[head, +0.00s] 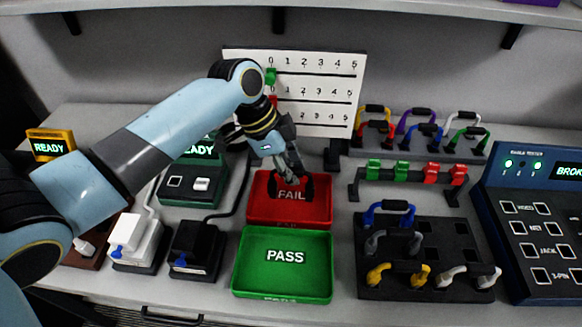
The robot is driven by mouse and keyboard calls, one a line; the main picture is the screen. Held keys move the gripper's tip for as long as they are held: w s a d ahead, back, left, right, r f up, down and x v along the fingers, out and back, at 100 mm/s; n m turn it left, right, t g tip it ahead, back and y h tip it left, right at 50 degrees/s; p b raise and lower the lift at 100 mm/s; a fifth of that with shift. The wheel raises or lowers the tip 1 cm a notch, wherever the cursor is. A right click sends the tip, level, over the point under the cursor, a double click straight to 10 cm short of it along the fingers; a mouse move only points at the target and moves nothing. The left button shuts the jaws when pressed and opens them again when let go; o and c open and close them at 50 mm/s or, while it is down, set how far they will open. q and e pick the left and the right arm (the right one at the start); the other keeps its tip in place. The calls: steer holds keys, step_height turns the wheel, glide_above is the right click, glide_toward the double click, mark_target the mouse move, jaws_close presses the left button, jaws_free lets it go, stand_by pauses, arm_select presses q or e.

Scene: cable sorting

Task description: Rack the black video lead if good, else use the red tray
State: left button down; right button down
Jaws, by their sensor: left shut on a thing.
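My left gripper (289,172) reaches down into the red tray (318,213) marked FAIL. It is shut on a dark lead, apparently the black video lead (307,187), low over the tray; the fingers and arm hide part of it. I cannot tell whether it touches the tray floor. The cable tester (530,215) at the right shows lit green lights and a cut-off screen text starting "BROK". The rack (420,150) at the back right holds several coloured leads. My right gripper is not in view.
The green PASS tray (284,262) is empty in front of the red tray. A dark mat (425,230) holds blue, grey, yellow and white leads. A rail (412,178) carries green and red clips. READY boxes stand left. A numbered board (330,75) stands behind.

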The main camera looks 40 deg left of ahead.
arm_select(q)
steer(key=shift+f, duration=0.45)
stand_by(0.5)
steer(key=shift+w+f, duration=0.1)
steer(key=shift+f, duration=0.05)
stand_by(0.5)
steer(key=c, duration=0.6)
jaws_free()
